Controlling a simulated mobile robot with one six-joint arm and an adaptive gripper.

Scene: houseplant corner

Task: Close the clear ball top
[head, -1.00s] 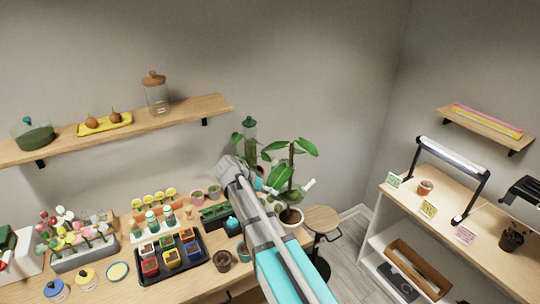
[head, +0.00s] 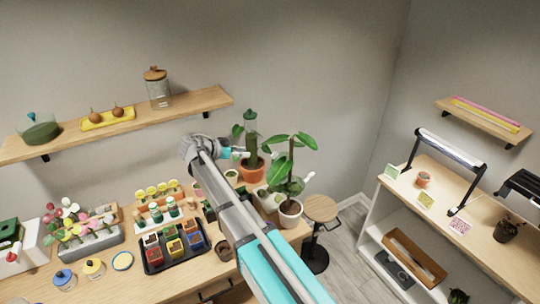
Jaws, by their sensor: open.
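A clear, rounded, see-through shape (head: 293,187), which looks like the clear ball, is at the right end of the bench, behind a potted plant. Its outline is faint, and leaves and the plant stem partly cover it. A small white piece shows at its upper right. I cannot tell how its top sits. My gripper (head: 241,153) is small in view, up and to the left of the clear ball, in front of the tall cactus. It is open, apart from the ball, and I see nothing in it.
A leafy plant in a white pot (head: 290,213) stands at the bench's right end. The cactus in an orange pot (head: 252,174) is behind. A black tray of small pots (head: 174,247) is left of my arm. A stool (head: 320,208) stands to the right.

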